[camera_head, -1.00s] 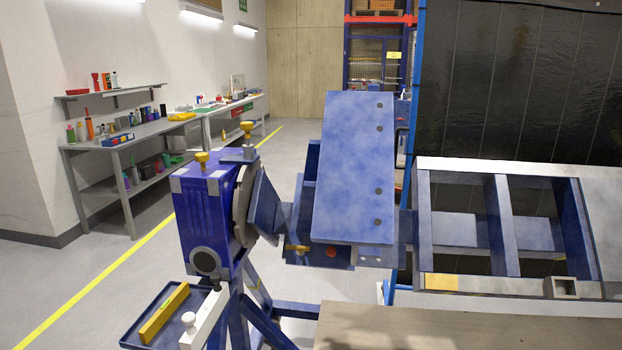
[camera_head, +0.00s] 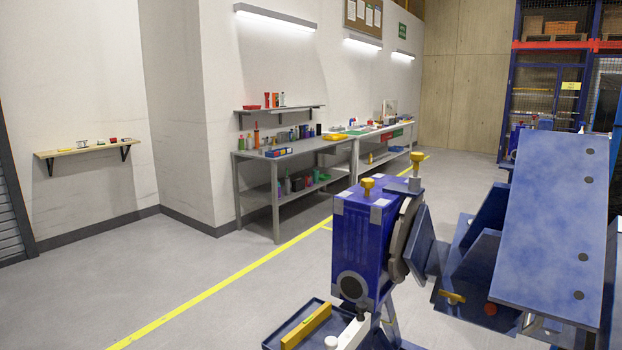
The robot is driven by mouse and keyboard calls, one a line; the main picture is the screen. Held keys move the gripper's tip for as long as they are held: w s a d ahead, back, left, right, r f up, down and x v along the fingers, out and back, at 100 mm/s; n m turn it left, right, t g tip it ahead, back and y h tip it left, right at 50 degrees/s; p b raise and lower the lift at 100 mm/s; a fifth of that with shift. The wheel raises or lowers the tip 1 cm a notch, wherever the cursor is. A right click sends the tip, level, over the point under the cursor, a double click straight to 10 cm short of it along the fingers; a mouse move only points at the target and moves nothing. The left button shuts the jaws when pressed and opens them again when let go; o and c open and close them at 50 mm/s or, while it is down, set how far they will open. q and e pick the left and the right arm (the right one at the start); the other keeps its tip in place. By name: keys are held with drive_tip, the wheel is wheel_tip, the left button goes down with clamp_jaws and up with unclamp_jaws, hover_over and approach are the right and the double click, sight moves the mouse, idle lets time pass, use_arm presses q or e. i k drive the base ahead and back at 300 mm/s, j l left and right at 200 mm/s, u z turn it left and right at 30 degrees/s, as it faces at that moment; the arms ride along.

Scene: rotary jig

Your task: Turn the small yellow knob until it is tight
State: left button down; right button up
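Two yellow knobs show on the blue gearbox-like housing (camera_head: 360,240) of the rotary jig. The shorter yellow knob (camera_head: 367,186) stands upright on the housing's top. The other yellow knob (camera_head: 417,158) sits higher, on a grey post beside the round grey disc (camera_head: 402,238). A yellow handle (camera_head: 452,296) shows lower, under the tilted blue plate (camera_head: 553,215). I cannot tell from this distance how tight any knob is. Neither of my grippers is in view, and nothing touches the knobs.
A dark blue tray (camera_head: 283,336) with a yellow level-like bar (camera_head: 306,326) is at the housing's foot, next to a white bar (camera_head: 352,335). A grey workbench (camera_head: 262,165) stands along the wall. The floor at left is clear, crossed by a yellow line (camera_head: 235,280).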

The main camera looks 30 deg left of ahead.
sight(367, 184)
drive_tip(key=u, duration=0.65)
